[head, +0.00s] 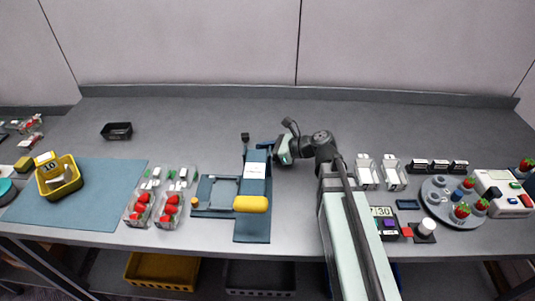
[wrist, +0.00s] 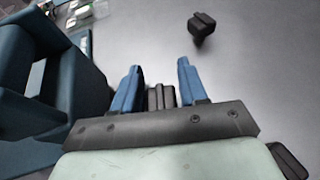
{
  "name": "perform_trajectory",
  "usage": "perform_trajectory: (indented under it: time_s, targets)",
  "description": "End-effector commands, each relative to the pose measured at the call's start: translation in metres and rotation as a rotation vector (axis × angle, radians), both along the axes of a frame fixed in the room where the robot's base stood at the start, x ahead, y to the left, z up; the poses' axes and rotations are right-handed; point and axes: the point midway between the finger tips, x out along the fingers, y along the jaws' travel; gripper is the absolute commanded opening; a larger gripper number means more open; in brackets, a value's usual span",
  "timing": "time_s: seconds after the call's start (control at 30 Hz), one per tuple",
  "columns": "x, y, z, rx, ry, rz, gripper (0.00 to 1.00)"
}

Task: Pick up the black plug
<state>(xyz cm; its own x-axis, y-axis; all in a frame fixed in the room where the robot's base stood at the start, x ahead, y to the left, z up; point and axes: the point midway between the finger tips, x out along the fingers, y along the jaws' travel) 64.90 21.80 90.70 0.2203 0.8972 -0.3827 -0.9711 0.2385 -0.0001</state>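The black plug (head: 245,137) is a small dark block on the grey table, just behind the blue stand, in the head view. In the wrist view the plug (wrist: 201,25) lies ahead of the fingertips and a little to the right, apart from them. My gripper (head: 267,145) is to the right of the plug in the head view, with its blue fingers pointing left. In the wrist view my gripper (wrist: 158,72) has its two fingers spread apart. A dark ridged piece shows low between them; I cannot tell whether it is part of the gripper.
The blue stand (head: 253,229) bears a yellow cylinder (head: 251,204) and stands close to my gripper; its blue wall fills the left of the wrist view (wrist: 40,70). Berry punnets (head: 138,208) are farther left. A black tray (head: 117,131) is at the back left. Table behind the plug is clear.

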Motion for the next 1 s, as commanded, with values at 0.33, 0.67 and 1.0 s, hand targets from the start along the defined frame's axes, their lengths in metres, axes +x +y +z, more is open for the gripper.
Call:
perform_trajectory:
  time_s: [0.33,0.67,1.0]
  targets:
    - [0.0,0.0,0.0,0.0,0.0,0.0,0.09]
    - [0.0,0.0,0.002,0.0,0.0,0.0,0.04]
    - [0.0,0.0,0.036,0.0,-0.003,0.001,0.04]
